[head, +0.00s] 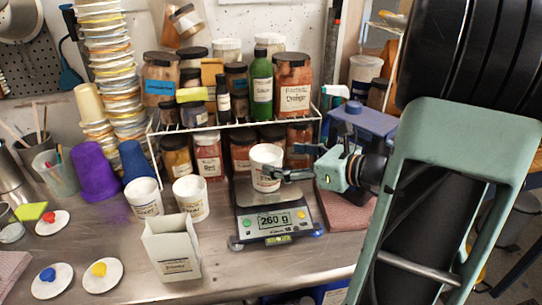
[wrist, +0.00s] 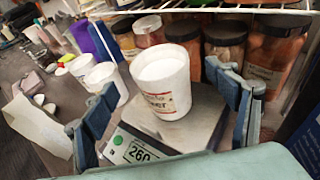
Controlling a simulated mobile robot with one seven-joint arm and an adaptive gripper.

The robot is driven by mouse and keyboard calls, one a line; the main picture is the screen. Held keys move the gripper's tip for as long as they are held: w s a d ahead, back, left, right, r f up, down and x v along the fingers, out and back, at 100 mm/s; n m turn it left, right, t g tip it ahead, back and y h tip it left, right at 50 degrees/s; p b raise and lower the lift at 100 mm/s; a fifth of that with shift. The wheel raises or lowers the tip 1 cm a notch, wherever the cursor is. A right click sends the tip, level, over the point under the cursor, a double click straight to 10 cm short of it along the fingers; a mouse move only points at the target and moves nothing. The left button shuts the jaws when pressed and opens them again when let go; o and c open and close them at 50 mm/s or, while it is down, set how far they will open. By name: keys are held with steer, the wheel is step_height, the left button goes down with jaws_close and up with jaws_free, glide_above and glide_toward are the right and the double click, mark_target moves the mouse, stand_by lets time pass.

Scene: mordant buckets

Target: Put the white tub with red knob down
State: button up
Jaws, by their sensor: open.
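A white tub (head: 266,160) with a printed label stands upright on the pan of a digital scale (head: 270,238), whose display reads 260 g. No red knob shows on this tub; its top looks white and knobless in the wrist view (wrist: 163,85). A white lid with a red knob (head: 52,222) lies on the table at the left. My gripper (head: 282,172) is at the tub from the right, low over the scale. In the wrist view, its blue fingers (wrist: 163,95) are spread to either side of the tub, with gaps visible.
Two more white tubs (head: 145,198) (head: 190,198) and a white carton (head: 172,248) stand left of the scale. Lids with blue (head: 48,278) and yellow (head: 101,273) knobs lie front left. A wire rack (head: 235,125) with jars stands close behind. Bare table shows at front centre.

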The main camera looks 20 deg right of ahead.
steer(key=v, duration=0.5)
steer(key=shift+s, duration=0.15)
